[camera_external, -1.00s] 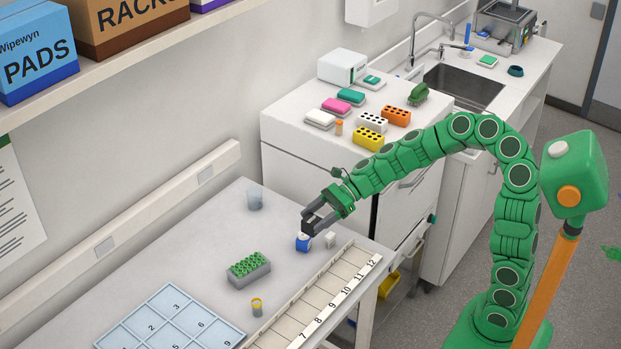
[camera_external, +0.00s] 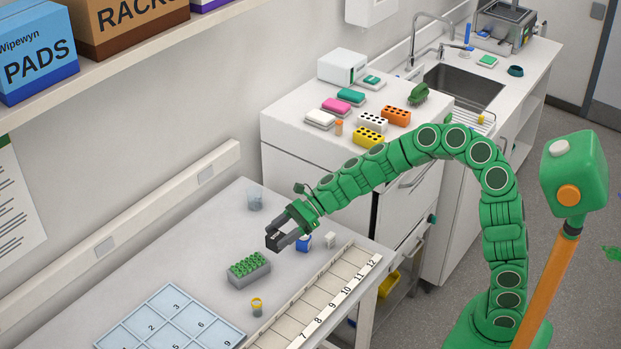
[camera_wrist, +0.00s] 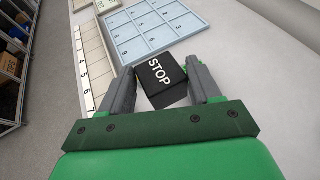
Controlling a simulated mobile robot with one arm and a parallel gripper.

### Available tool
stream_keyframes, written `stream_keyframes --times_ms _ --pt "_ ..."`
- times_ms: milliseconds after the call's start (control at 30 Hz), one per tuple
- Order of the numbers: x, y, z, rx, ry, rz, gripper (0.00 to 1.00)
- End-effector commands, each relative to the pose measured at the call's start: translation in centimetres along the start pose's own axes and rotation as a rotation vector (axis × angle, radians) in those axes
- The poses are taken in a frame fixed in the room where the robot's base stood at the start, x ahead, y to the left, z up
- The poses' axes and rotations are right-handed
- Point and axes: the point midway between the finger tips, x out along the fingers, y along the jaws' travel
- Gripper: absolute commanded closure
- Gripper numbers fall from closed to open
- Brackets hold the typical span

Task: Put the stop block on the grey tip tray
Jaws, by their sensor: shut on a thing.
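The stop block (camera_external: 273,241) is a black cube. In the wrist view the stop block (camera_wrist: 161,76) shows white STOP lettering and sits between both fingers. My gripper (camera_external: 280,240) is shut on it and holds it above the table; in the wrist view my gripper (camera_wrist: 160,88) has a finger on each side. The grey tip tray (camera_external: 252,278), a small grey box with several green tips on top, stands on the table just left of and below the block in the external view. I cannot make it out in the wrist view.
A blue block (camera_external: 304,243) and a small white block (camera_external: 330,240) stand right of my gripper. A clear cup (camera_external: 255,199) is behind, a yellow-topped vial (camera_external: 257,305) in front. A pale blue numbered tray (camera_external: 172,322) and a numbered strip (camera_external: 310,301) lie nearby.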

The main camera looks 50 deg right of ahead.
Motion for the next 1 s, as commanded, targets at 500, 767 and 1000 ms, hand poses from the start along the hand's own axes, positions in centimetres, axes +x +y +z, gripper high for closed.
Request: stream_keyframes --times_ms 500,767,1000 --pt "5.2 -4.5 -1.7 0.001 0.0 -0.002 0.78" --pt "7.6 -6.0 -3.6 -0.002 -0.001 -0.002 0.78" --pt "8.7 -6.7 -4.5 0.001 -0.001 0.001 0.78"
